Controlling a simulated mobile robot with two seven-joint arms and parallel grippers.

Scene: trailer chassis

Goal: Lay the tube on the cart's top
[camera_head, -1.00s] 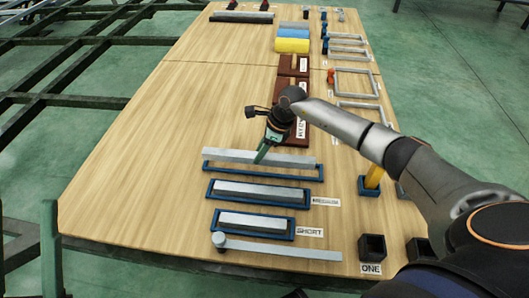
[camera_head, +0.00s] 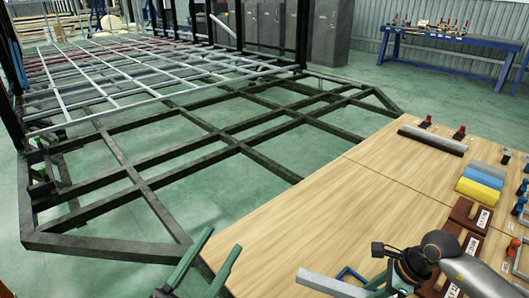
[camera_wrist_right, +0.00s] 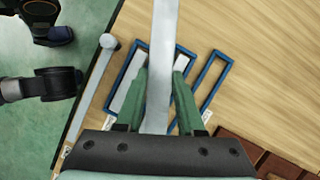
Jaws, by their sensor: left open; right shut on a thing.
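The grey metal tube (camera_head: 328,284) is held in my right gripper (camera_head: 388,277), above the wooden table; its far end points left. In the right wrist view the tube (camera_wrist_right: 162,45) runs between the two green fingers (camera_wrist_right: 160,88), which are shut on it. My left gripper (camera_head: 225,238) is open and empty beside the table's left edge, at the bottom of the head view. A dark steel chassis frame (camera_head: 150,180) with a light grey grid (camera_head: 110,92) on it stands beyond; I cannot tell whether this is the cart.
An empty blue tray (camera_wrist_right: 223,68) and a filled blue tray (camera_wrist_right: 190,57) lie below the tube. Another bar (camera_wrist_right: 92,85) lies near the table edge. The table's middle (camera_head: 345,210) is clear. A blue workbench (camera_head: 455,47) stands far back.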

